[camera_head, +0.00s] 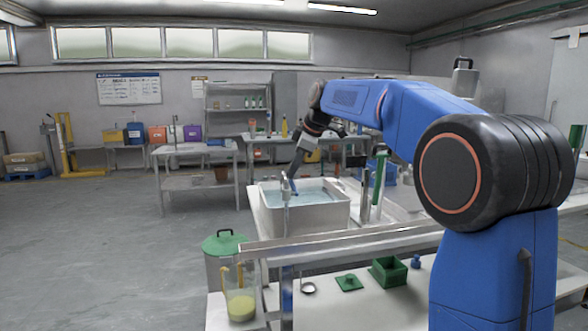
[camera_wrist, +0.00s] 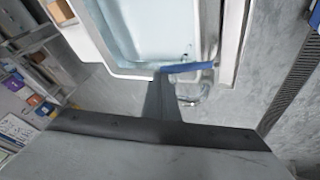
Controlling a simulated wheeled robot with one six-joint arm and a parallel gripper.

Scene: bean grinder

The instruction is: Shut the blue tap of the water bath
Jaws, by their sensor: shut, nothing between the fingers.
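The water bath (camera_head: 328,216) is a white rectangular basin holding pale blue water, and its rim and inside also show in the wrist view (camera_wrist: 130,72). The blue tap (camera_head: 293,187) shows as a small blue piece by the bath's near left side. In the wrist view the tap's blue lever (camera_wrist: 187,69) lies roughly crosswise near the bath rim, with a shiny metal body below it. My gripper (camera_head: 289,176) reaches down to the tap. In the wrist view my gripper (camera_wrist: 158,80) is shut and empty, its tip close to the lever's left end. Whether they touch is unclear.
A green upright piece (camera_head: 380,175) stands right of the bath. A lidded green-topped pot (camera_head: 225,243) and a jug of yellow liquid (camera_head: 240,300) are in front.

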